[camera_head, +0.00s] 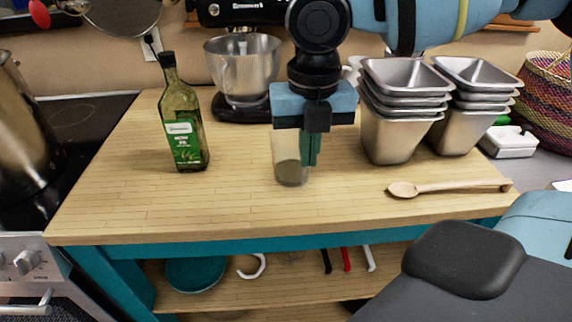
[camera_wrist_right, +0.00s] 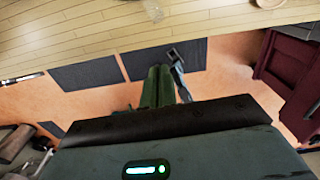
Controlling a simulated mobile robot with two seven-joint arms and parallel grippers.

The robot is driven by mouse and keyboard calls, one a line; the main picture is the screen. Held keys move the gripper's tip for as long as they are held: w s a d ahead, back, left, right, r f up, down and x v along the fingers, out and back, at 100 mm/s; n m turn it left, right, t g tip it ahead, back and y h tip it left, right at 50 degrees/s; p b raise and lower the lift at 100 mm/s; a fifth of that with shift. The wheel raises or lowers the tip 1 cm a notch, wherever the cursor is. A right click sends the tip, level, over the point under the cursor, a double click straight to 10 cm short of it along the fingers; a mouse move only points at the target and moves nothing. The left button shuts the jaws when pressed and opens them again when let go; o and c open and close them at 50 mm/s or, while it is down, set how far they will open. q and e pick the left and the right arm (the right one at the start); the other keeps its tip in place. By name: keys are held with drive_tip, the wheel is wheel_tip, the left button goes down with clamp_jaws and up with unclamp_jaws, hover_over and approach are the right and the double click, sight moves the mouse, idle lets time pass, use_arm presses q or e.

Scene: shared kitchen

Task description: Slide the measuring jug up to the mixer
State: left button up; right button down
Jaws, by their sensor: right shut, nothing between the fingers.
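The measuring jug (camera_head: 288,172) is a clear, see-through vessel standing upright on the wooden worktop in the head view. My right gripper (camera_head: 310,150) points down and covers the jug's upper right part. It is shut and empty; I cannot tell whether it touches the jug. Its green fingers also show in the wrist view (camera_wrist_right: 160,88), with a faint clear shape, perhaps the jug (camera_wrist_right: 154,10), at the top edge. The mixer (camera_head: 240,72), with a steel bowl and dark base, stands behind and left of the jug, apart from it. My left gripper is not in view.
A green oil bottle (camera_head: 184,125) stands left of the jug. Stacked steel containers (camera_head: 395,135) stand to the right, with a wooden spoon (camera_head: 445,187) in front of them. The worktop's front left (camera_head: 140,205) is clear.

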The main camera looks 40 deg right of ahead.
sight(294, 160)
drive_tip(key=f, duration=0.6)
drive_tip(key=s+f+b, duration=0.1)
drive_tip(key=f, duration=0.3)
drive_tip(key=shift+w+d+r, duration=0.1)
drive_tip(key=shift+w+d, duration=0.15)
drive_tip(key=shift+w, duration=0.3)
drive_tip(key=shift+w+d+r, duration=0.1)
drive_tip(key=shift+w+d, duration=0.15)
drive_tip(key=shift+w, duration=0.3)
drive_tip(key=shift+w+d, duration=0.35)
drive_tip(key=shift+w, duration=0.2)
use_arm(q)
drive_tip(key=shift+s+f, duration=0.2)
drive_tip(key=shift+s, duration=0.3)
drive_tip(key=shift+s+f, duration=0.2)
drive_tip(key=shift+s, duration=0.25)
use_arm(e)
drive_tip(key=shift+w+d, duration=0.1)
drive_tip(key=shift+w, duration=0.1)
